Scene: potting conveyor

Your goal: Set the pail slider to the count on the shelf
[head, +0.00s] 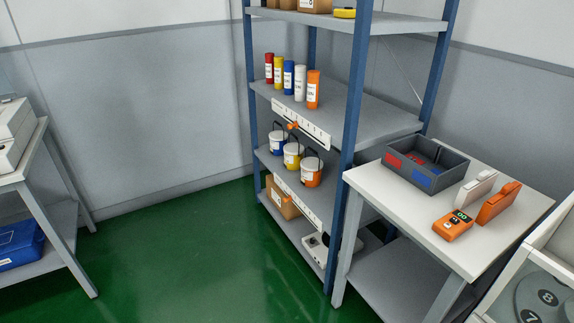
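Three pails stand on the middle shelf of the blue-post rack: a blue pail (277,146), a yellow pail (292,157) and an orange pail (311,175). A white scale strip (298,201) runs along the front edge of the pail shelf; its slider and marks are too small to read surely. Another white strip (313,131) is on the edge of the shelf above, with an orange slider (292,125) near its left part. Several coloured canisters (300,83) stand above that strip. Neither of my grippers is in view.
A white table (487,239) at the right holds a grey bin (408,181), an orange handheld device (453,226) and two upright blocks, white and orange. A cardboard box (283,203) is on the bottom shelf. The green floor (200,260) before the rack is clear.

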